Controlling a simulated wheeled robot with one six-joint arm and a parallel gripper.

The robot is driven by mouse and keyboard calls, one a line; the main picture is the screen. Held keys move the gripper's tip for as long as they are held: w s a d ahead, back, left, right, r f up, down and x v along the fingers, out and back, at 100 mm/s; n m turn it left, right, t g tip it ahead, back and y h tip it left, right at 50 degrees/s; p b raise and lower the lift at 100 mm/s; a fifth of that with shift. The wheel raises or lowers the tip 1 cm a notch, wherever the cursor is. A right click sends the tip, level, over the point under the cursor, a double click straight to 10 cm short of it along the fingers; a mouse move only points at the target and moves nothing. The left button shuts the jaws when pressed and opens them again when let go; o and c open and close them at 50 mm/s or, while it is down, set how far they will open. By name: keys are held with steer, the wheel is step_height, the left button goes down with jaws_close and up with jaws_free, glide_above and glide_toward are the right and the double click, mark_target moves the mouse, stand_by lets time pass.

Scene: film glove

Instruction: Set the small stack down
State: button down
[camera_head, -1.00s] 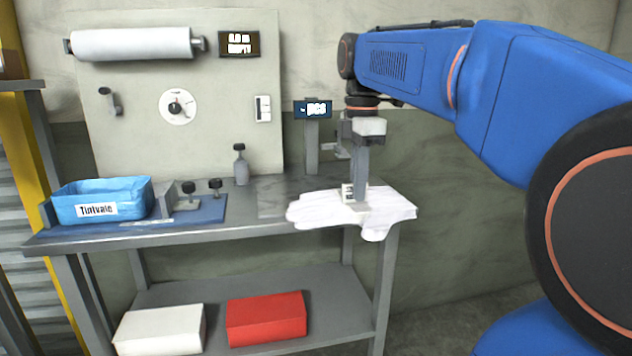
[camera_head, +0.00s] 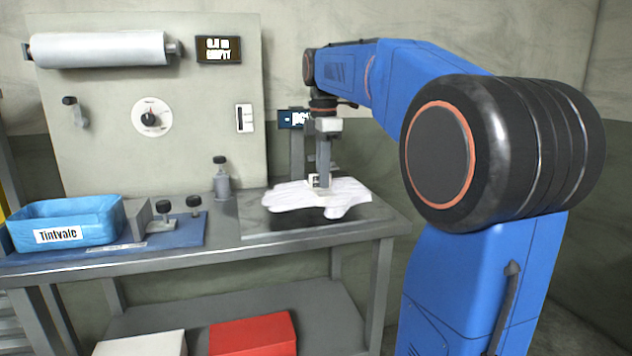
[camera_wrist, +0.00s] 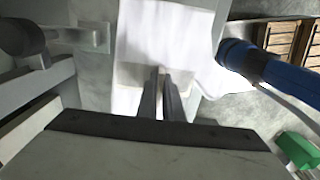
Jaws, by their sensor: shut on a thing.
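The small stack is a flat pile of white gloves (camera_head: 345,192), held roughly level above the right end of the workbench. A dark shadow lies on the bench surface beneath it, and it looks slightly clear of the top. My gripper (camera_head: 322,186) points down and is shut on the near-middle of the stack, beside a small pale tab with dark marks. In the wrist view the two fingers (camera_wrist: 166,82) are close together against the white gloves (camera_wrist: 165,35). The stack's underside is hidden.
The grey workbench (camera_head: 290,252) carries a blue Tintvale bin (camera_head: 85,215), a blue mat with black knobs and a grey bottle (camera_head: 221,184). A small display (camera_head: 291,119) stands behind the stack. A backboard holds a white roll (camera_head: 98,49). White and red boxes sit underneath.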

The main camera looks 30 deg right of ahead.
mark_target(316, 180)
steer(key=w, duration=0.2)
steer(key=w+d, duration=0.1)
steer(key=w, duration=0.2)
steer(key=shift+w+d, duration=0.35)
steer(key=shift+w, duration=0.05)
steer(key=shift+f, duration=1.8)
steer(key=shift+f, duration=0.1)
steer(key=c, duration=1.9)
jaws_free()
step_height(316, 180, up, 12)
steer(key=shift+r, duration=0.15)
steer(key=shift+s, duration=0.1)
